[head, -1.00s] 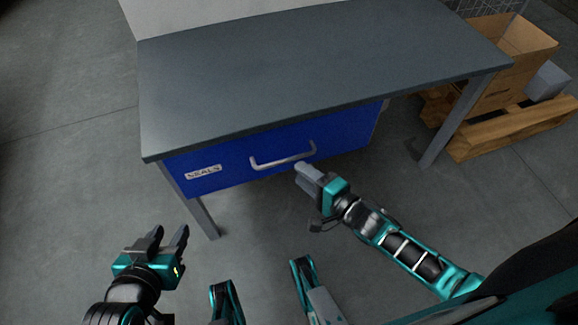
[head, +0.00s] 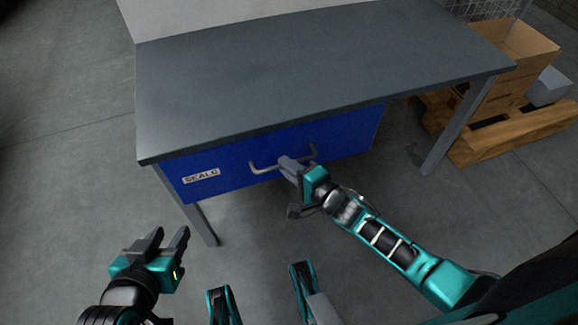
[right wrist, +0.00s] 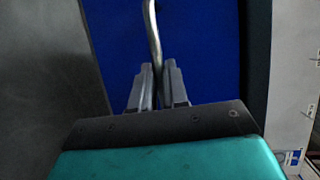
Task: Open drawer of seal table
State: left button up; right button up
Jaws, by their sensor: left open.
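The seal table's blue drawer (head: 345,132) sits under the dark grey tabletop (head: 280,70), with its front near the tabletop's edge. A white label (head: 201,176) is on its left side. My right gripper (head: 287,165) is at the middle of the grey bar handle (head: 262,167). In the right wrist view the handle (right wrist: 151,25) runs between the two fingers (right wrist: 158,88), which are close against it on both sides. The handle's middle is partly hidden by the fingers in the head view. My left gripper (head: 170,243) is open and empty, low at left, away from the table.
A table leg (head: 197,215) stands at the front left and another (head: 455,130) at the right. A cardboard box (head: 505,75) rests on a wooden pallet (head: 520,130) at the right. The floor in front of the drawer is clear apart from my arms.

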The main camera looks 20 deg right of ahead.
grip_shut()
pick_arm(q)
jog(key=shift+s+f, duration=0.15)
jog(key=shift+f, duration=0.05)
pick_arm(e)
jog(key=shift+s, duration=0.1)
